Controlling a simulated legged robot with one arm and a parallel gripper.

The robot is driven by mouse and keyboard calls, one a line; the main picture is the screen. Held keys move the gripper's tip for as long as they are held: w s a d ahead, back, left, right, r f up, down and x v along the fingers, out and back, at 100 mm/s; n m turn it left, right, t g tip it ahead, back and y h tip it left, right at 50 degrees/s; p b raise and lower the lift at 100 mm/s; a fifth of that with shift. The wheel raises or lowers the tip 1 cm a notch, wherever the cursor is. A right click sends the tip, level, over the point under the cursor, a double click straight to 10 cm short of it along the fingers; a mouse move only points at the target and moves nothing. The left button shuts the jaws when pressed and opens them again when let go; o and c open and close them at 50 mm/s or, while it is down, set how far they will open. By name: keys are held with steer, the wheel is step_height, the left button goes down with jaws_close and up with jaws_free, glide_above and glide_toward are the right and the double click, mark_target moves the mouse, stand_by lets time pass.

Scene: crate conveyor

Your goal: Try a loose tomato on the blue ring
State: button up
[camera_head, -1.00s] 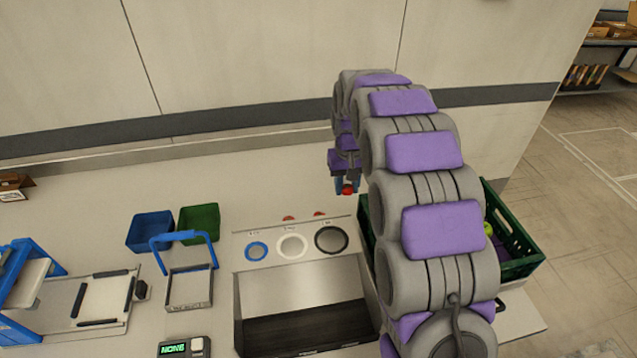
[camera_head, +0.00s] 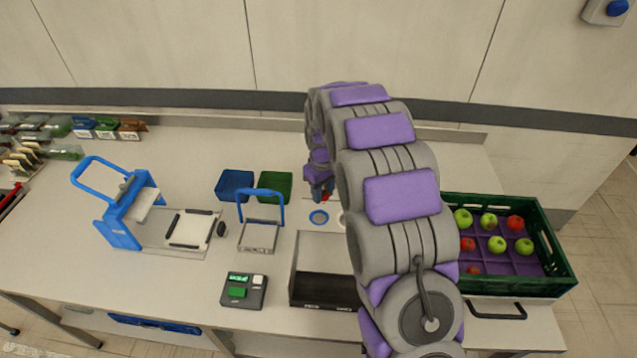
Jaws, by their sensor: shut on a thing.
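My gripper (camera_head: 323,197) is shut on a red tomato (camera_head: 325,199), of which only a small part shows. It is held just behind and above the blue ring (camera_head: 319,218) in the picture; its exact height is hard to tell. The blue ring is set in the pale panel of the sorting station and its opening looks empty. The white ring (camera_head: 341,219) beside it is partly covered by my arm. The black ring is hidden behind my arm.
A green crate (camera_head: 560,265) with red and green fruit on a purple insert stands at the right. Blue (camera_head: 235,183) and green (camera_head: 275,186) bins stand behind a blue-handled frame (camera_head: 260,235). A small display box (camera_head: 244,290) sits in front. A blue-handled press (camera_head: 120,215) stands left.

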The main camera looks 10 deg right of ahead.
mark_target(319, 210)
steer(key=shift+s+a+r+n+p, duration=0.15)
steer(key=shift+a+n+p, duration=0.2)
steer(key=shift+n+p, duration=0.55)
steer(key=shift+a+f+b, duration=0.2)
steer(key=shift+f+b, duration=0.05)
steer(key=shift+f, duration=1.1)
steer(key=shift+a+f+b, duration=0.15)
steer(key=shift+f+b, duration=0.15)
steer(key=shift+f, duration=1)
steer(key=shift+a+f+b, duration=0.2)
steer(key=shift+f+b, duration=0.05)
steer(key=shift+f, duration=1.1)
steer(key=shift+d, duration=0.3)
steer(key=shift+a+r, duration=0.1)
steer(key=shift+a, duration=0.05)
steer(key=o, duration=1.1)
steer(key=shift+r, duration=0.15)
